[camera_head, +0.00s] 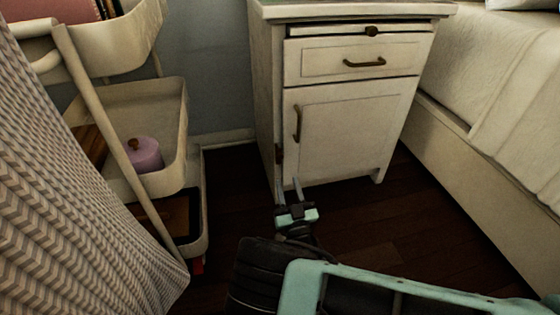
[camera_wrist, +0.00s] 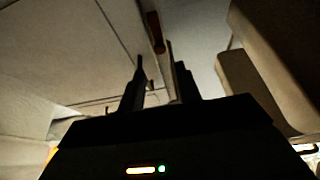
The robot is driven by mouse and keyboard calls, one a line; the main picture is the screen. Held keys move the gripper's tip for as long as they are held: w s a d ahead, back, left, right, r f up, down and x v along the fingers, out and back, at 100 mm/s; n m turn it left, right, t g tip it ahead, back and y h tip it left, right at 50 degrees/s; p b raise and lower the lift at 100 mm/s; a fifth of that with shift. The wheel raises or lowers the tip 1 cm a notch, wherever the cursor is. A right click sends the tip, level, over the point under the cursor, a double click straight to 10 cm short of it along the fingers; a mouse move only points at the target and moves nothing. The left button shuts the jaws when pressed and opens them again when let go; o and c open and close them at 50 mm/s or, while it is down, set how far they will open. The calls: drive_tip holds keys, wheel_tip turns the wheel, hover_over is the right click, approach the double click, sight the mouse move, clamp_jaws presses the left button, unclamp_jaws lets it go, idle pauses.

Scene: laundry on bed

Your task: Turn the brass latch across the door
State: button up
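The white cabinet door (camera_head: 345,132) is closed below a drawer, in the head view. A small dark brass-brown latch (camera_head: 279,153) sits at the door's left edge, low beneath the door's pull handle (camera_head: 297,123). It looks upright along the edge. In the wrist view the latch (camera_wrist: 154,32) shows beyond the fingertips, near the cabinet's edge. My gripper (camera_head: 288,186) is in front of the cabinet's lower left corner, below the latch, with its fingers pointing up. The fingers also show in the wrist view (camera_wrist: 158,72), apart with nothing held between them. Contact with the cabinet cannot be told.
A cream trolley (camera_head: 170,130) with a lilac candle (camera_head: 145,155) stands left of the cabinet. A bed (camera_head: 480,150) is close on the right. A patterned cloth (camera_head: 75,200) fills the left foreground. Dark wooden floor (camera_head: 235,195) is free between trolley and cabinet.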

sight(280, 157)
drive_tip(key=b+x, duration=0.3)
drive_tip(key=x, duration=0.6)
drive_tip(key=shift+w+f+b, duration=0.15)
drive_tip(key=shift+b, duration=0.2)
drive_tip(key=shift+w+a+r, duration=0.2)
drive_tip(key=shift+w+r, duration=0.15)
drive_tip(key=shift+w, duration=0.1)
clamp_jaws()
